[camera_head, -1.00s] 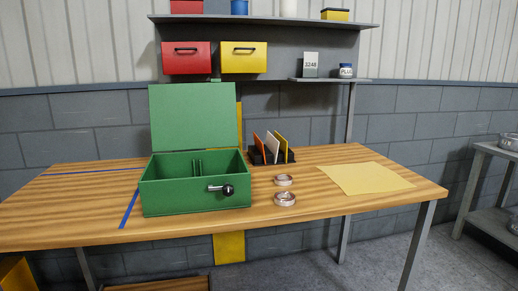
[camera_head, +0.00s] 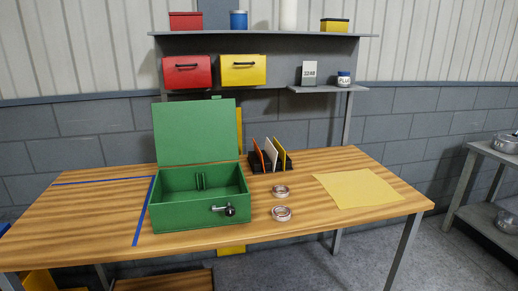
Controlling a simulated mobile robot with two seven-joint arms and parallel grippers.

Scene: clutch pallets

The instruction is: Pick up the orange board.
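The orange board (camera_head: 258,154) stands tilted in a black rack (camera_head: 257,168) on the wooden table, behind and right of the green box. It is the leftmost board in the rack, beside a white board (camera_head: 270,154) and a yellow board (camera_head: 280,154). Its lower edge is hidden in the rack. Neither of my grippers shows in the head view.
An open green box (camera_head: 180,213) with its lid raised stands left of the rack on the table (camera_head: 90,225). Two metal rings (camera_head: 281,213) lie in front of the rack. A yellow sheet (camera_head: 357,188) lies at the right. A shelf (camera_head: 290,37) with drawers is above the back.

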